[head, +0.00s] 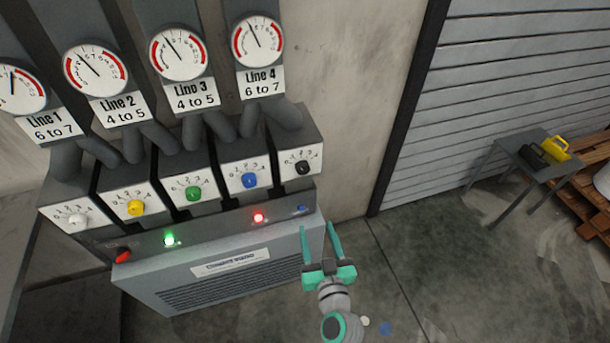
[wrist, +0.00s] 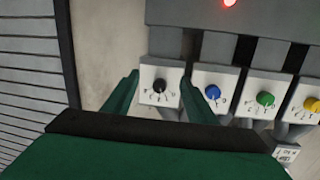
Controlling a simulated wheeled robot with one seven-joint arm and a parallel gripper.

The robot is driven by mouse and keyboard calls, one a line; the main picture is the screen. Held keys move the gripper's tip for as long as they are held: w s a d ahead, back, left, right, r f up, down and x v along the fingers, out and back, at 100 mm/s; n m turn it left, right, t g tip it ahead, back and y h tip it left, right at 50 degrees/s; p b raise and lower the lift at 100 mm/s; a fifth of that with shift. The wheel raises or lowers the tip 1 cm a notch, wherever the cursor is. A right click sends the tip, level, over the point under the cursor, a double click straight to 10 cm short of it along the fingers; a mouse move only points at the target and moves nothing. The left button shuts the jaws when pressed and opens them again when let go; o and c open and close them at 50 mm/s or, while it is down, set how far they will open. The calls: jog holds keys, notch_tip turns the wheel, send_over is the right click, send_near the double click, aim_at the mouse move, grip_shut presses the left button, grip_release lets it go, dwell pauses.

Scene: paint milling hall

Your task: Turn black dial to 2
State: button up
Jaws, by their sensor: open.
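The black dial (head: 303,168) sits on the white face of the rightmost box in the row, with a numbered scale around its top. Its pointer setting is too small to read. My gripper (head: 317,228) is open and empty, below the dial and in front of the cabinet's right end in the head view. In the wrist view, which looks turned over, the black dial (wrist: 159,87) shows between the two green fingers. I see no contact with the dial.
Blue (head: 249,180), green (head: 193,193), yellow (head: 136,207) and white (head: 77,221) dials line up to the left. Below are a lit green lamp (head: 169,239), a lit red lamp (head: 258,217) and a red switch (head: 123,256). Floor to the right is open, before a small table (head: 540,165).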

aim_at(304, 171)
jog(key=w+a+r, duration=0.1)
jog(key=w+r, duration=0.1)
jog(key=w, duration=0.3)
jog(key=w+a+r+n+y, duration=0.1)
jog(key=w+r, duration=0.1)
jog(key=w, duration=0.3)
jog(key=w+a+r+n+y, duration=0.1)
jog(key=w+r, duration=0.1)
jog(key=w, duration=0.3)
jog(key=shift+w+t, duration=0.35)
jog(key=shift+t, duration=0.05)
jog(key=shift+w+a, duration=0.1)
jog(key=shift+a, duration=0.15)
jog(key=shift+d, duration=0.15)
jog(key=c, duration=1.1)
